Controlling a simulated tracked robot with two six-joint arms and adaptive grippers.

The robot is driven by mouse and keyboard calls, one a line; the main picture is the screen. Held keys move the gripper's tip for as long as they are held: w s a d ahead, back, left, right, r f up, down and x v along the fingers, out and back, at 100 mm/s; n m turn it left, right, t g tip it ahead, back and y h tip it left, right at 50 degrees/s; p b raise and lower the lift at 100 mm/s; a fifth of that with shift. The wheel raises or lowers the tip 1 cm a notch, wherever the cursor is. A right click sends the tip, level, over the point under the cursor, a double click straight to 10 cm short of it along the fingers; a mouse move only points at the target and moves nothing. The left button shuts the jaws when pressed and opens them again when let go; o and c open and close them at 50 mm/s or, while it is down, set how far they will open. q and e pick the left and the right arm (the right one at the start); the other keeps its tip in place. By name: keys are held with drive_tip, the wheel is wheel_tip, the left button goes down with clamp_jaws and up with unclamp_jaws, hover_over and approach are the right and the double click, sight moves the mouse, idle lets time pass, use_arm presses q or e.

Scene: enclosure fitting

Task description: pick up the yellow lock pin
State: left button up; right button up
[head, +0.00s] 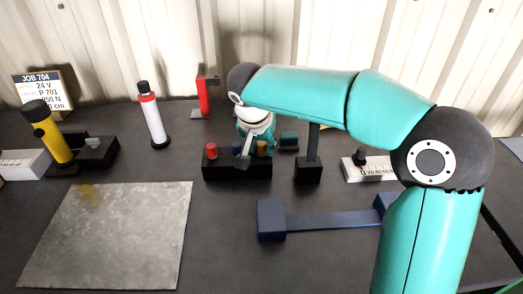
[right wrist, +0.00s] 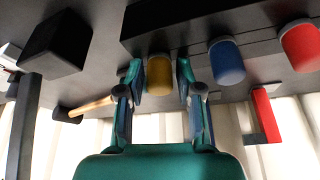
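The yellow lock pin (right wrist: 159,75) stands in the black rack (head: 225,170), beside a blue pin (right wrist: 227,62) and a red pin (right wrist: 301,47). In the head view the yellow pin (head: 262,148) shows at the right end of the row. My right gripper (right wrist: 159,74) is open, with one finger on each side of the yellow pin and a narrow gap showing on both sides. In the head view the right gripper (head: 246,150) is over the rack and partly hides the pins. My left gripper is not in view.
A blue bracket (head: 325,220) lies in front of the rack, and a black post (head: 308,170) stands to its right. A red upright part (head: 204,97) is behind. A white cylinder (head: 153,118) and a yellow-black cylinder (head: 52,135) stand left. A grey plate (head: 110,235) lies front left.

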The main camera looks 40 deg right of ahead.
drive_tip(key=c, duration=0.5)
clamp_jaws()
drive_tip(key=shift+r, duration=0.15)
